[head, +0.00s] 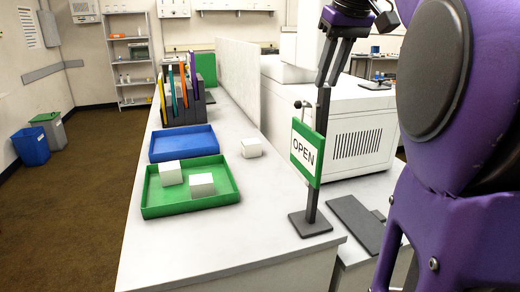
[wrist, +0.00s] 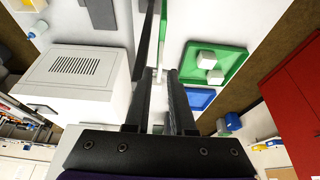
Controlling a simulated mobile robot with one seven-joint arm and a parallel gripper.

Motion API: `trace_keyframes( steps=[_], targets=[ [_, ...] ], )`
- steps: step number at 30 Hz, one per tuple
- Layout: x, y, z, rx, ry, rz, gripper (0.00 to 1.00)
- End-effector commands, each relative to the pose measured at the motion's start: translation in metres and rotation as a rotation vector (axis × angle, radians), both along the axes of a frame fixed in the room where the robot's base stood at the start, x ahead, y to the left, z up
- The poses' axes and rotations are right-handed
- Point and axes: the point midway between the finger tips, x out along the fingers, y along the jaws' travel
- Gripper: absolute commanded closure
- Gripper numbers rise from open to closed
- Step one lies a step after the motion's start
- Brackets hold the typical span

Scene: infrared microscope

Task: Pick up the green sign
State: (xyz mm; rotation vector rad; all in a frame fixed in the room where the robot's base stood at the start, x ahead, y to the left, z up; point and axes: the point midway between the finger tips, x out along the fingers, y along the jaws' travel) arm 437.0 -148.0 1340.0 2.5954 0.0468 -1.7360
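The green sign (head: 307,152) has a white face reading "OPEN". It is upright at the front of a dark post (head: 323,110) with a square base (head: 310,224) near the right edge of the white counter. My gripper (head: 328,84) points down at the top of the post, above the sign. Its fingers are apart with no object clearly held; whether they touch the post is unclear. In the wrist view the fingertips (wrist: 161,72) frame a gap, with the post beyond and the sign's thin green edge (wrist: 163,25) beside it. The sign's face is hidden there.
A green tray (head: 150,208) with two white blocks and a blue tray (head: 183,144) lie left of the sign. A loose white block (head: 251,148) sits between. A white instrument box (head: 350,115) and a dark flat plate (head: 357,222) are close on the right.

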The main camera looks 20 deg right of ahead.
Motion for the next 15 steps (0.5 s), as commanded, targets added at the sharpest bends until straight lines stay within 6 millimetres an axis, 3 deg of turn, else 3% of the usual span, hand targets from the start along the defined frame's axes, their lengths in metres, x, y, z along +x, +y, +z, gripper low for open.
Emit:
trace_keyframes(
  steps=[1,9,15],
  targets=[
    [0.004,0.001,-0.015,0.002,0.004,0.001,0.78],
    [0.027,0.002,-0.068,0.001,0.003,0.0,0.78],
    [0.037,0.002,-0.09,-0.001,0.0,-0.001,0.78]
  ],
)
